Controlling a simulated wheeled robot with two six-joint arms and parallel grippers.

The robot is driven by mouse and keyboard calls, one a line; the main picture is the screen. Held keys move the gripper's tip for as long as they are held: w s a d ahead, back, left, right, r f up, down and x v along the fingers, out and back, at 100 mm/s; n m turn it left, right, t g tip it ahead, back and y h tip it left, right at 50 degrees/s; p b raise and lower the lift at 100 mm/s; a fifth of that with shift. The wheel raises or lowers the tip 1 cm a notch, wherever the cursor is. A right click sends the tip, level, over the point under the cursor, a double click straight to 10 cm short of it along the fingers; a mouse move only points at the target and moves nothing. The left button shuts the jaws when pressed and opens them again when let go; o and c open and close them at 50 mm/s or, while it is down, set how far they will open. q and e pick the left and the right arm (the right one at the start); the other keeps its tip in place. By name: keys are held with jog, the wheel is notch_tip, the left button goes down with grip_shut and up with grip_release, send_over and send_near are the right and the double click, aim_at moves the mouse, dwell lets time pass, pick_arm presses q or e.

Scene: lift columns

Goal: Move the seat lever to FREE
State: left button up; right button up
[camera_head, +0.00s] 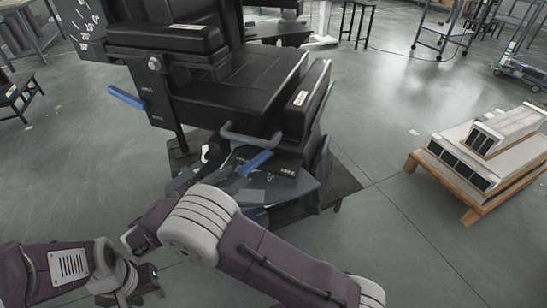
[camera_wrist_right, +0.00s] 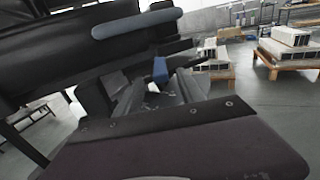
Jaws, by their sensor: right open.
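The black seat (camera_head: 250,80) fills the upper middle of the head view. A short blue lever (camera_head: 255,162) sticks out low at its front, beside a small dark labelled panel (camera_head: 288,164) whose words are too small to read. In the right wrist view the blue lever (camera_wrist_right: 160,70) shows just beyond my right gripper (camera_wrist_right: 158,92). That gripper is open, its two grey fingers apart, with the lever's end in line with the gap; I cannot tell whether they touch it. My left gripper (camera_head: 143,283) is low at the left, away from the seat; its jaw gap is unclear.
A grey-blue bar (camera_head: 252,139) sits just above the lever and close to it. Another blue lever (camera_head: 126,97) is on the seat's left side. A wooden pallet (camera_head: 468,203) with white-and-black units stands at the right. The floor between it and the seat is clear.

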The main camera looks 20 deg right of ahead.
aim_at(254, 162)
jog(key=shift+s+a+r, duration=0.1)
jog(key=shift+a, duration=0.2)
jog(key=b+x, duration=0.3)
jog(key=x, duration=0.4)
jog(key=shift+d, duration=0.35)
jog(key=shift+w+d+r, duration=0.15)
jog(key=shift+w+d, duration=0.25)
jog(key=shift+d, duration=0.1)
pick_arm(q)
jog(key=f, duration=0.3)
jog(key=shift+s+a+f, duration=0.15)
jog(key=shift+a, duration=0.15)
pick_arm(e)
grip_shut()
